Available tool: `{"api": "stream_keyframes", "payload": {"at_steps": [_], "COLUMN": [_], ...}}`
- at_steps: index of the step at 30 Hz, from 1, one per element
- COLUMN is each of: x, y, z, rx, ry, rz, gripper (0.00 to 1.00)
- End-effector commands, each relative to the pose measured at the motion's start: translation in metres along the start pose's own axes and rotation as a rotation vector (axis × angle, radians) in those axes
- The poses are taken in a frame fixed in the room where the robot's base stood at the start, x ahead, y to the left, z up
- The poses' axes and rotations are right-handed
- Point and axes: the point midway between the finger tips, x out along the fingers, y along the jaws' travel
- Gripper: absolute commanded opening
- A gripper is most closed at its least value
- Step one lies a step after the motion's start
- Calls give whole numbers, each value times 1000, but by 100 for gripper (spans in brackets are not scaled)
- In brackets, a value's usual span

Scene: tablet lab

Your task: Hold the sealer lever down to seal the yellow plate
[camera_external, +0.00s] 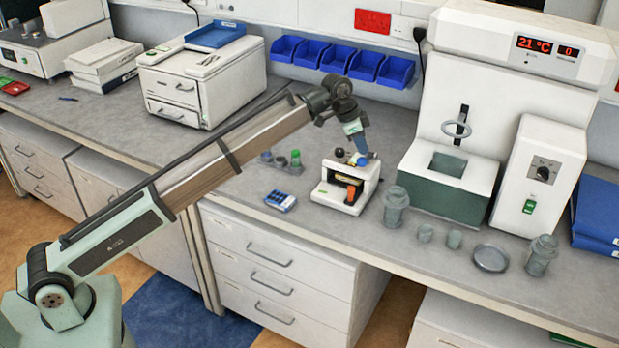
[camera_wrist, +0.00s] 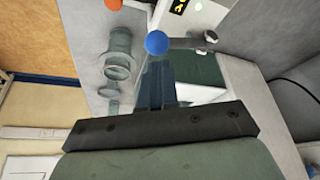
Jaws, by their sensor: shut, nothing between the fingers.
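The white sealer (camera_external: 333,195) stands on the bench, with an orange part on its front and a dark opening. A thin yellow edge shows in that opening; I cannot tell if it is the yellow plate. In the wrist view, the lever is a grey rod (camera_wrist: 185,43) ending in a blue ball knob (camera_wrist: 157,43). My gripper (camera_wrist: 157,75) is shut and empty, its fingertips close to the knob in that view. In the external view, my gripper (camera_external: 361,152) points down at the sealer's top. I cannot tell whether it touches the knob.
A large white heating unit (camera_external: 540,170) stands at right.

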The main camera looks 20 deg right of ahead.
Motion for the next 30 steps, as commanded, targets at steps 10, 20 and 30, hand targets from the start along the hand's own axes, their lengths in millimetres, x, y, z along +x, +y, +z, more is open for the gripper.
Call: {"api": "stream_keyframes", "payload": {"at_steps": [10, 20, 30], "x": [-22, -44, -44], "y": [0, 0, 0], "z": [-10, -19, -19], "rx": [0, 0, 0], "ry": [0, 0, 0], "rz": [0, 0, 0], "gripper": [0, 0, 0]}}
